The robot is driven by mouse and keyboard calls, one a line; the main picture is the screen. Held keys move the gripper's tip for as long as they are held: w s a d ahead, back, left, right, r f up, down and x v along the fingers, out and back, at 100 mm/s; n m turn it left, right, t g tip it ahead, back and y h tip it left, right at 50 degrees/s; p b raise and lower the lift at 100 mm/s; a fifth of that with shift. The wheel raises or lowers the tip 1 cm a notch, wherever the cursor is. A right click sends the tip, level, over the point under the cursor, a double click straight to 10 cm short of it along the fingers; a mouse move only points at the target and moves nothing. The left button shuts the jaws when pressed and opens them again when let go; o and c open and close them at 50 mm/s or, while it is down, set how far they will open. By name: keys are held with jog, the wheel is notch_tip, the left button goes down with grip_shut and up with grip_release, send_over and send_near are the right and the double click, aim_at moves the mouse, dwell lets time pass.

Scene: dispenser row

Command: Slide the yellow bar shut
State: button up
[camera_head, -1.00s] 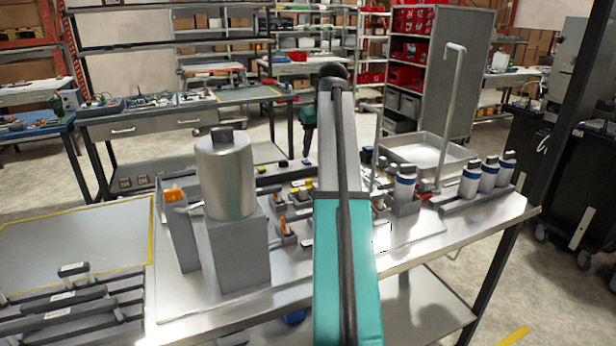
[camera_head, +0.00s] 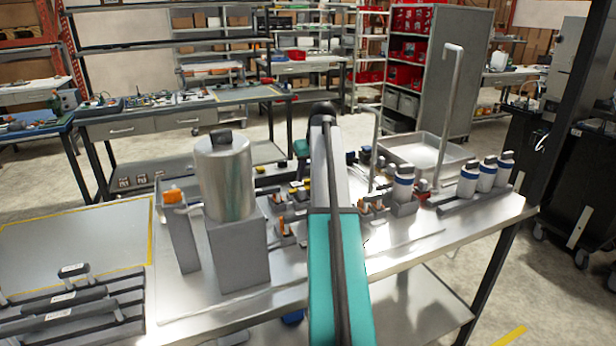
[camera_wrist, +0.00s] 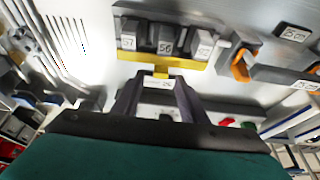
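The yellow bar (camera_wrist: 163,61) shows in the wrist view, running along the front of a dark holder with several numbered blocks (camera_wrist: 165,42). A small yellow tab (camera_wrist: 161,71) sticks out from its middle toward my gripper. My gripper (camera_wrist: 158,86) is open, its two dark fingers apart, with the tips just short of the bar and on either side of the tab. A small white label (camera_wrist: 158,82) shows between the fingertips. I cannot tell whether a finger touches the bar. In the head view my arm hides the fingertips, and I cannot make out the bar.
In the wrist view an orange clip (camera_wrist: 240,66) sits right of the bar. In the head view a metal cylinder (camera_head: 224,178) on a grey block stands left of my arm. White bottles (camera_head: 468,180) and a shallow tray (camera_head: 420,150) are at the right.

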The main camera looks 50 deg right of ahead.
jog(key=shift+x, duration=0.85)
jog(key=shift+c, duration=0.4)
grip_shut()
